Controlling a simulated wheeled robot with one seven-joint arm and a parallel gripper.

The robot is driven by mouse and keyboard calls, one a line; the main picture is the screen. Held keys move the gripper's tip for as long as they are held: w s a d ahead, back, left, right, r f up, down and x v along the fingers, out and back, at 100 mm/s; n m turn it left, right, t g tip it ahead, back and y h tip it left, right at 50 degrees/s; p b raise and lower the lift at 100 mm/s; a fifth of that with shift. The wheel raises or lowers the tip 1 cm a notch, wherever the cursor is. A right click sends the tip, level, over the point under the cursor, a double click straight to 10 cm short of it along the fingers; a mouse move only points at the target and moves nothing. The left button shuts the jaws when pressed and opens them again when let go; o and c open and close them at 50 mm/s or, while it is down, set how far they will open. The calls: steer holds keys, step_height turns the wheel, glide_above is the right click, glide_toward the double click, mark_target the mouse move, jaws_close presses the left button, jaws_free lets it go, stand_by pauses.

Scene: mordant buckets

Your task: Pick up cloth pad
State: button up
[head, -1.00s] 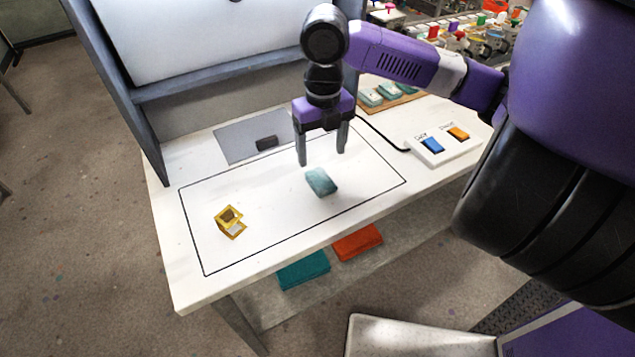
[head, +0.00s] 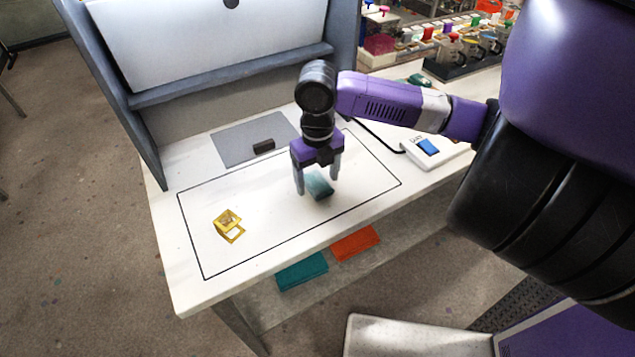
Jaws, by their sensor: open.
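The cloth pad (head: 320,187) is a small teal-grey block lying on the white table, inside the black outlined rectangle. My gripper (head: 318,189) is open and points down at the pad. Its two fingers show to the left and right of the pad in the head view. The fingers partly cover the pad's upper area. I cannot tell whether either finger touches it.
A yellow folding frame (head: 228,226) stands to the left within the outline. A dark block (head: 263,146) sits on a grey mat (head: 232,141) behind. A switch box (head: 436,152) is at the right. Teal (head: 302,271) and orange (head: 355,243) folded cloths lie on the lower shelf.

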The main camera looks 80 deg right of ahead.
steer(key=c, duration=1.4)
steer(key=shift+r, duration=0.1)
